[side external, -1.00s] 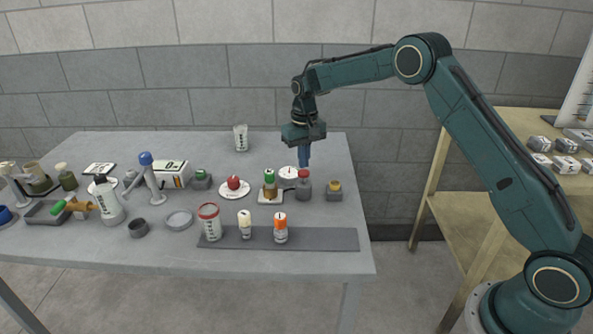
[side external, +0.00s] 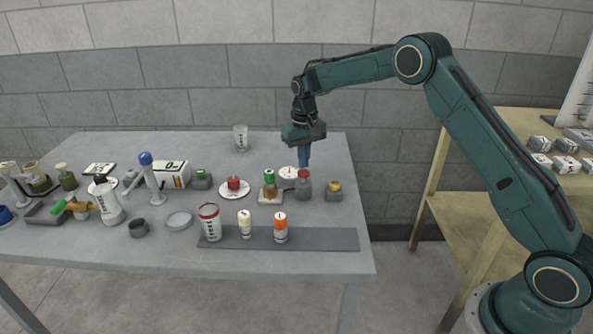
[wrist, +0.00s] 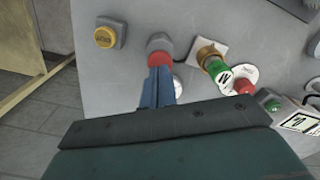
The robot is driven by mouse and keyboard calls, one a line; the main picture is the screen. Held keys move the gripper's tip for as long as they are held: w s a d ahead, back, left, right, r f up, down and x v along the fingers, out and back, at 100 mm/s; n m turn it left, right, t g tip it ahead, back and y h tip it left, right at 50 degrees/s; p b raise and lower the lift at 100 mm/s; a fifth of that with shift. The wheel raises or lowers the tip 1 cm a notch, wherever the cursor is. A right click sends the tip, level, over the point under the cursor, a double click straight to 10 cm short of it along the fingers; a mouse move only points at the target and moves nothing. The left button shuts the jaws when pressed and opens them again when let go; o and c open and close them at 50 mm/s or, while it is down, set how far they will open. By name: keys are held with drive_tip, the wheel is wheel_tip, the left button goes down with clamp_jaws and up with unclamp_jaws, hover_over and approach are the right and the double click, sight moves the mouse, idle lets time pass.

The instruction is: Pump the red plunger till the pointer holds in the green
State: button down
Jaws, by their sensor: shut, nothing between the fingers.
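The red plunger (side external: 304,173) is the cap on top of a grey pump body (side external: 304,190) near the right side of the table. It also shows in the wrist view as a red cap (wrist: 160,59). My gripper (side external: 304,165) is shut and empty, fingers pointing down just above the plunger. In the wrist view the blue fingertips (wrist: 159,70) overlap the cap's edge; I cannot tell whether they touch it. A round white dial (side external: 288,172) stands beside the pump, partly hidden by the fingers in the wrist view. Its pointer and green zone are too small to read.
A green-topped brass fitting (side external: 269,186) stands left of the pump, and a grey block with a yellow button (side external: 334,190) stands right. A red knob on a white plate (side external: 234,186) is further left. Bottles stand on a dark mat (side external: 335,240) in front.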

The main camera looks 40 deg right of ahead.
sight(304, 172)
drive_tip(key=shift+f, duration=0.45)
drive_tip(key=shift+f, duration=0.35)
drive_tip(key=shift+f, duration=1.05)
drive_tip(key=shift+r, duration=3.75)
